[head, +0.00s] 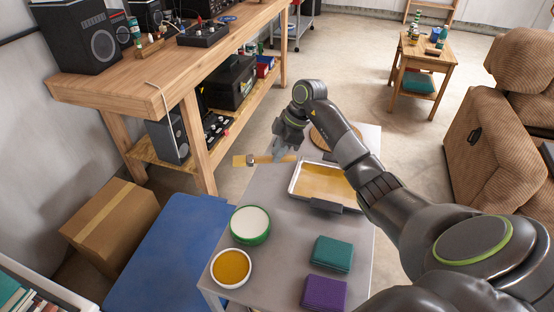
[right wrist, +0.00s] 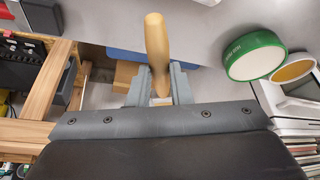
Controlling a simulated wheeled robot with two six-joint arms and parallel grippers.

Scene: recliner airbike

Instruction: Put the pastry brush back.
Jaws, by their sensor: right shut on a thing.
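The pastry brush (head: 265,160) is held sideways in my right gripper (head: 284,152), above the far left edge of the grey table (head: 262,190). In the right wrist view its pale wooden handle (right wrist: 156,45) stands between the two fingers of the right gripper (right wrist: 158,88), which are shut on it. The far end of the brush is hidden behind the gripper body there. A metal tray (head: 296,187) with a golden-brown inside lies on the table to the right of the brush. My left gripper is not in view.
On the table stand a green-rimmed round tin (head: 250,225), a white bowl of amber contents (head: 231,267), a teal cloth (head: 332,253) and a purple cloth (head: 324,292). A round wooden board (head: 322,139) lies behind the tray. A wooden workbench (head: 165,85) stands at left.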

